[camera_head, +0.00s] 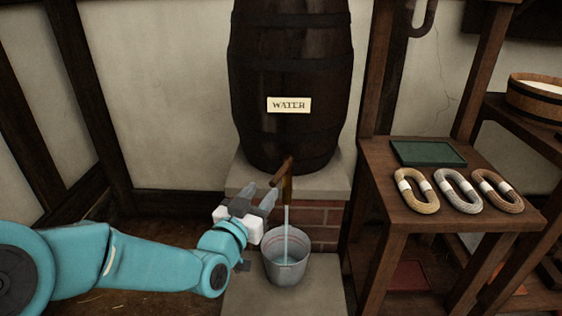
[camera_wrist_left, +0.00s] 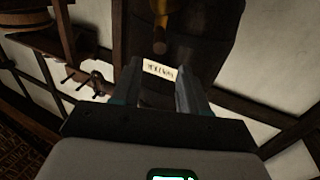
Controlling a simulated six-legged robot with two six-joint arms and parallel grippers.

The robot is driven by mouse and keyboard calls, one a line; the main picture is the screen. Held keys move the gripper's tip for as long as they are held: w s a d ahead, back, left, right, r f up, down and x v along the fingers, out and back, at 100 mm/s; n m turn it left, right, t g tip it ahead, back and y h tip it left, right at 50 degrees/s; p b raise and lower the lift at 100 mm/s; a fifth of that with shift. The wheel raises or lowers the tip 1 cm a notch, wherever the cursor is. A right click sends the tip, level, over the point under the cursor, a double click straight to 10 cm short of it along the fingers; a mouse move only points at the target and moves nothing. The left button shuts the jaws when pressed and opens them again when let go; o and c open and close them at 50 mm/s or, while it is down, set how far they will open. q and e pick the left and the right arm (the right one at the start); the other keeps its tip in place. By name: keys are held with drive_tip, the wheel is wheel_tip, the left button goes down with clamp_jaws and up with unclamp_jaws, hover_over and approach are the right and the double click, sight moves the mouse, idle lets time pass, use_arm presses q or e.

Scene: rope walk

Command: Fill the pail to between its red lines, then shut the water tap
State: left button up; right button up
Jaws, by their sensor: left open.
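The brass water tap (camera_head: 287,187) sticks out from the dark barrel, with its wooden handle (camera_head: 281,174) pointing toward the lower left. A thin stream of water (camera_head: 286,221) runs from it into the grey metal pail (camera_head: 286,273) below. Faint red lines show inside the pail near its rim; I cannot tell the water level against them. My left gripper (camera_head: 268,198) is open and empty, just left of the tap and apart from it. In the left wrist view the tap (camera_wrist_left: 160,22) shows beyond the open fingers (camera_wrist_left: 157,92). My right gripper is not in view.
The barrel (camera_head: 290,60) with a WATER label (camera_head: 289,105) stands on a stone-topped brick base (camera_head: 318,222). A wooden shelf (camera_head: 400,210) at right bears a green tray (camera_head: 428,153) and several rope coils (camera_head: 458,190). Bare wall lies behind my left arm.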

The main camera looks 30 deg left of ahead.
sight(281, 170)
use_arm(q)
drive_tip(key=w, duration=0.3)
drive_tip(key=w+a, duration=0.1)
drive_tip(key=w, duration=0.3)
drive_tip(key=w+b, duration=0.1)
drive_tip(key=w, duration=0.2)
drive_tip(key=shift+w+a+f, duration=0.15)
drive_tip(key=shift+w+a, duration=0.25)
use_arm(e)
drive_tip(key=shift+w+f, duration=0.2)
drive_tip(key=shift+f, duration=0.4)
